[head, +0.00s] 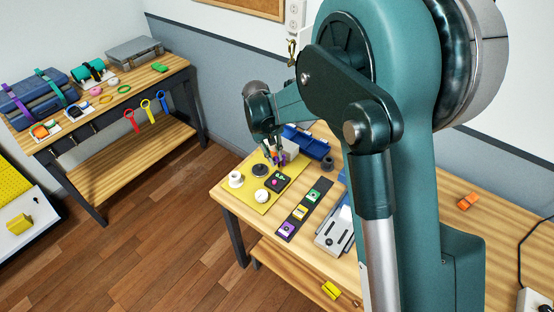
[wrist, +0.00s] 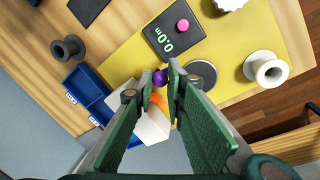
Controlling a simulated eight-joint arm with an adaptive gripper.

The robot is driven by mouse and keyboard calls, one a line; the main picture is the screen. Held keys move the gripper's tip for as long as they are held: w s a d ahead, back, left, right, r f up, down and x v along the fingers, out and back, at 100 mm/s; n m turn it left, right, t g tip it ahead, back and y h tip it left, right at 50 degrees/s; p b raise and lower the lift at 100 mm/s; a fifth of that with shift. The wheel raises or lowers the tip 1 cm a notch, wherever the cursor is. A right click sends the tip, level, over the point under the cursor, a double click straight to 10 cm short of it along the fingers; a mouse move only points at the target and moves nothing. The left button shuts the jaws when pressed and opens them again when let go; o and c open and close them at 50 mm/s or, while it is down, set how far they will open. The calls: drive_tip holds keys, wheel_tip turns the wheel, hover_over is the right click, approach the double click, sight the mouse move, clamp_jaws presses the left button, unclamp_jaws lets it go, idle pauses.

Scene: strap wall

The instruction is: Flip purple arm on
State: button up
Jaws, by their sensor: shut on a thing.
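The purple arm (wrist: 160,77) shows as a small rounded purple end between my fingertips in the wrist view. My gripper (wrist: 161,72) is closed around it, one green finger on each side. In the head view my gripper (head: 276,155) points down at the back of the yellow mat, with a bit of purple (head: 282,158) beside its fingers. A white box (wrist: 152,127) with an orange part (wrist: 158,101) sits just by the fingers. The fingers hide much of the arm, so its tilt cannot be told.
The yellow mat (wrist: 118,62) carries a black display box with a pink button (wrist: 182,25), a dark disc (wrist: 202,73) and a white spool (wrist: 266,69). A blue tray (wrist: 88,92) and a dark spool (wrist: 68,47) stand close by. A wall rises behind the bench.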

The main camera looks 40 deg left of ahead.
drive_tip(key=shift+a+m, duration=0.3)
drive_tip(key=shift+m, duration=0.3)
drive_tip(key=o, duration=0.9)
drive_tip(key=shift+r, duration=0.15)
drive_tip(key=r, duration=0.3)
drive_tip(key=s+a+r, duration=0.1)
drive_tip(key=r, duration=0.7)
drive_tip(key=shift+s+a+r, duration=0.25)
drive_tip(key=shift+s+a, duration=0.05)
